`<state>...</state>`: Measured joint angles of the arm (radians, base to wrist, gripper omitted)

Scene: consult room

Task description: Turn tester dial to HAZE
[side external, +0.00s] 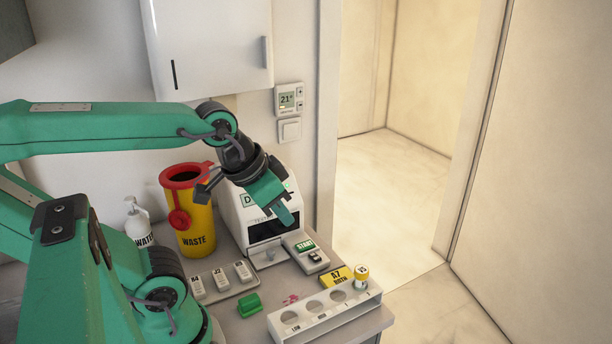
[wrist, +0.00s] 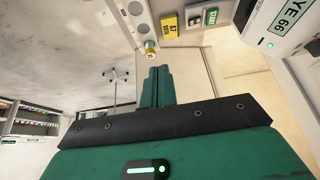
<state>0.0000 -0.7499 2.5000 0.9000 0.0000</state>
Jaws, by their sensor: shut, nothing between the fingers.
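The white tester (side external: 234,218) stands on the counter against the wall, with a dark opening in its front. My gripper (side external: 288,214) is above and in front of it, hiding much of its upper face. Its green fingers are together and empty, which also shows in the wrist view (wrist: 156,72).
A START box (side external: 306,250) sits beside the tester. A yellow WASTE bin (side external: 200,240) with a red lid stands to its left. A white rack (side external: 325,324) with a yellow-capped vial (side external: 361,277), a green block (side external: 249,305) and a labelled tray (side external: 224,291) lie in front.

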